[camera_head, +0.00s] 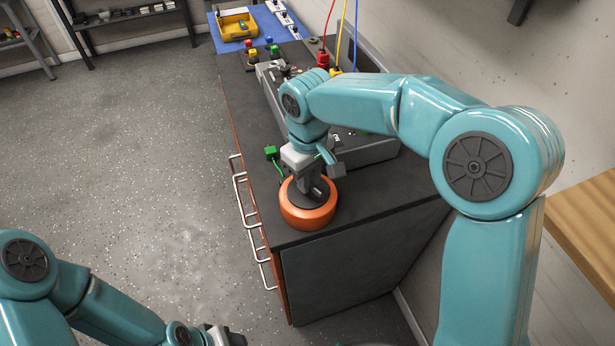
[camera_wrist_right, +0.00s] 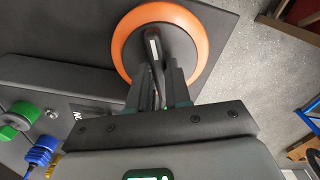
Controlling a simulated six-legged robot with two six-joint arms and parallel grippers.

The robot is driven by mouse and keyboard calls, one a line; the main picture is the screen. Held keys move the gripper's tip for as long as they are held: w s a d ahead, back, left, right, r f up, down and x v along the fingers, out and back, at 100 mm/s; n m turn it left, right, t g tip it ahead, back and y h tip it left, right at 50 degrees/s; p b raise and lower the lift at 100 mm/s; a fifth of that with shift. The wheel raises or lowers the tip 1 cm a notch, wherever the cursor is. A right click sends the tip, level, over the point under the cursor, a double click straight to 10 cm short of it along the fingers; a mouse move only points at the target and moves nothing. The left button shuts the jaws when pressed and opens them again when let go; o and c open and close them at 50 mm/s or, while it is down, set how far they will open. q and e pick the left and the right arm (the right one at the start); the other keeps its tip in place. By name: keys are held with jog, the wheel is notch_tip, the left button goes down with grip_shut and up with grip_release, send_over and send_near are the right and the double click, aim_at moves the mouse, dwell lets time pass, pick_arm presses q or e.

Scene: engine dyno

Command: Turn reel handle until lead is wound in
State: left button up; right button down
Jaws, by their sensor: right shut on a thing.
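The orange reel (camera_head: 307,212) sits on the dark bench top near its front corner. It also shows in the right wrist view (camera_wrist_right: 120,42) as an orange ring around a dark hub. My right gripper (camera_head: 313,192) is over the hub, and in the wrist view its fingers (camera_wrist_right: 157,85) are shut on the reel's dark handle (camera_wrist_right: 154,50). A short green lead with a green plug (camera_head: 270,153) comes out at the reel's left side and lies near the bench edge. My left gripper (camera_head: 228,338) is low at the bottom edge, above the floor, partly cut off; its jaws are unclear.
A grey panel unit (camera_head: 370,152) stands behind the reel, with red, yellow and blue leads (camera_head: 322,58) rising from it. A yellow tray (camera_head: 236,25) lies on a blue mat (camera_head: 268,14) at the far end. Drawer handles (camera_head: 240,187) stick out along the bench's left side.

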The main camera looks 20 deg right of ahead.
jog(key=shift+m, duration=0.6)
jog(key=c, duration=1.1)
grip_release()
jog(key=shift+s+d, duration=0.1)
jog(key=shift+o, duration=0.2)
jog(key=shift+r, duration=0.1)
jog(key=shift+r, duration=0.4)
notch_tip(320, 180, up, 15)
jog(key=p, duration=0.1)
jog(key=shift+r, duration=0.2)
